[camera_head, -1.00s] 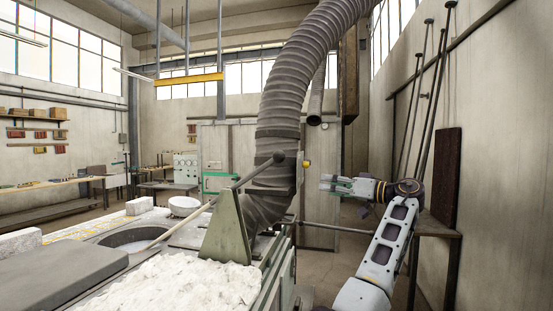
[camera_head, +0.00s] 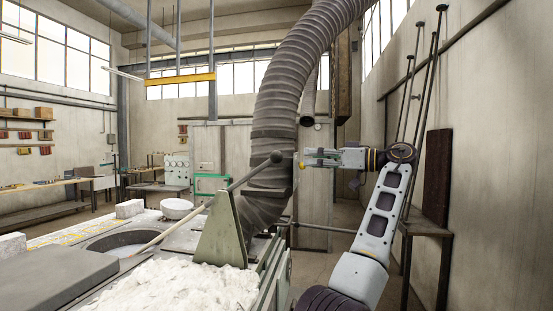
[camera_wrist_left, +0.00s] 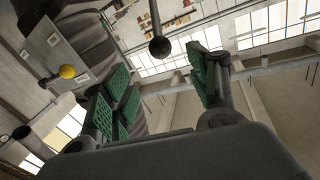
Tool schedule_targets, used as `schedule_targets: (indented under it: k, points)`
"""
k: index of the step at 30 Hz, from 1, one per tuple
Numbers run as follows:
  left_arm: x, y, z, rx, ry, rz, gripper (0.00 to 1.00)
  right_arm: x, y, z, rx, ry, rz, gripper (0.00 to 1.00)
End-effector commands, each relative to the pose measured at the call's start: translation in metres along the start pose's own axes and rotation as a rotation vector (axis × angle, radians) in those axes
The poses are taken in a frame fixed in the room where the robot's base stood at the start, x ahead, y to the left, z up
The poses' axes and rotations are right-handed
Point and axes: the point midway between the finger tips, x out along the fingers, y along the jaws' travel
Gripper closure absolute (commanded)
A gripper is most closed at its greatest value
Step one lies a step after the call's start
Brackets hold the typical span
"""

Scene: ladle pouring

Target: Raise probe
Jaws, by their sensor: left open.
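The probe (camera_head: 237,184) appears to be the long thin rod with a dark ball at its upper end. It slopes over an upright green-grey bracket (camera_head: 222,235), with its lower end at a round opening (camera_head: 122,240). In the left wrist view the dark ball (camera_wrist_left: 159,47) shows just beyond the green-padded fingers. My left gripper (camera_head: 303,158) is open, with its tips just right of the ball in the head view. The wrist view shows the gripper (camera_wrist_left: 160,72) with a wide gap and nothing between its fingers. My right gripper is not in view.
A thick ribbed duct (camera_head: 285,100) rises behind the bracket. White lumpy material (camera_head: 175,287) lies in front. A white bowl (camera_head: 177,208) stands behind the opening. A small table (camera_head: 425,228) is at right.

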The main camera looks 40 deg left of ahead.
Motion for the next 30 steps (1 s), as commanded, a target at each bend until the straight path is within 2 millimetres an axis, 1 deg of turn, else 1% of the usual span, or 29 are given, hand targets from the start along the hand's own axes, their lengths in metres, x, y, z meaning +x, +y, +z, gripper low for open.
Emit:
schedule_targets:
  k: [8, 17, 24, 30]
  points:
    - [0.028, 0.000, 0.000, -0.001, -0.002, -0.002, 0.41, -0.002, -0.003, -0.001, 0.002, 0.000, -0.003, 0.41]
    - [0.067, 0.000, 0.000, 0.000, -0.002, -0.001, 0.41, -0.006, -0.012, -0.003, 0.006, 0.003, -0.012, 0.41]
    - [0.099, -0.001, 0.000, 0.000, -0.001, -0.002, 0.41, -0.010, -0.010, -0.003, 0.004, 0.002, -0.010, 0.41]
    - [0.120, 0.000, 0.000, 0.001, -0.001, -0.001, 0.41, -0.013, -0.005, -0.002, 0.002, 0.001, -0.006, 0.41]
